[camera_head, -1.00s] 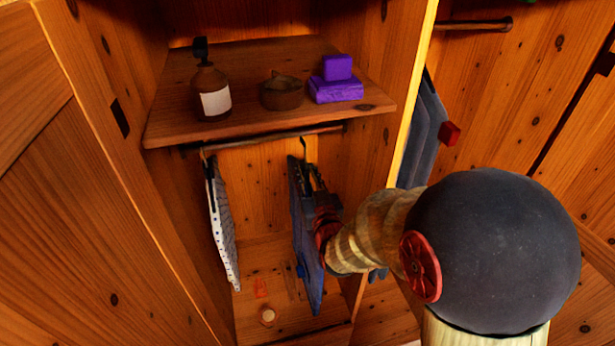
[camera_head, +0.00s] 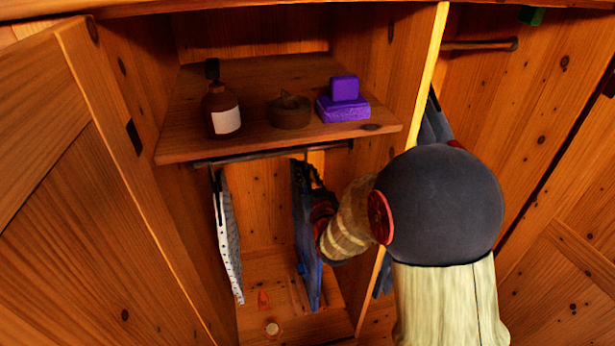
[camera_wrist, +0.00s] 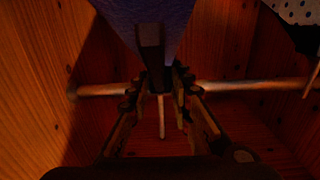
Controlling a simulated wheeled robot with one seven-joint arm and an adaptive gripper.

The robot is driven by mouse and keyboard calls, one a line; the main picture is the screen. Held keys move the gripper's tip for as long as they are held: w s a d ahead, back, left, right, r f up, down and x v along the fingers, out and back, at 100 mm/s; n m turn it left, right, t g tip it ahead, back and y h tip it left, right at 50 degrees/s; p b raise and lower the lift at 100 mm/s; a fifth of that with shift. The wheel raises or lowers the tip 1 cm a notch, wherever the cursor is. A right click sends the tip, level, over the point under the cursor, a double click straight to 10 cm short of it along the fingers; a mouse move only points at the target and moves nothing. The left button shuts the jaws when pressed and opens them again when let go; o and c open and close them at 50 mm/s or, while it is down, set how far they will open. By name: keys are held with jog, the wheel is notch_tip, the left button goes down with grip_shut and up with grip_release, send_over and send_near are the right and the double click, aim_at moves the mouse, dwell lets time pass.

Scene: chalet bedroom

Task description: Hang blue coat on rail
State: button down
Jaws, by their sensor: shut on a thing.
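The blue coat (camera_head: 305,240) hangs below the shelf in the left wardrobe compartment, near the divider. In the wrist view the coat (camera_wrist: 150,12) is at the top, with its dark hanger (camera_wrist: 150,45) leading down to my gripper (camera_wrist: 160,85). My gripper (camera_head: 318,200) is shut on the hanger, at the coat's right side. The rail (camera_head: 265,154) runs under the shelf and crosses behind my fingers in the wrist view (camera_wrist: 105,89). A thin pale hook end (camera_wrist: 161,118) shows by the rail. I cannot tell whether the hook rests on it.
A white dotted garment (camera_head: 229,235) hangs on the rail to the left. The shelf (camera_head: 180,145) above holds a bottle (camera_head: 221,110), a bowl (camera_head: 290,112) and a purple box (camera_head: 343,108). A divider (camera_head: 412,75) stands to the right. Small items lie on the compartment floor.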

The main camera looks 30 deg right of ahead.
aim_at(302, 163)
jog(key=shift+p+x, duration=0.85)
jog(key=shift+x, duration=1.5)
jog(key=shift+f+b, duration=1.1)
jog(key=shift+b, duration=0.35)
jog(key=c, duration=1.6)
grip_release()
jog(key=shift+f, duration=0.1)
jog(key=shift+o, duration=0.3)
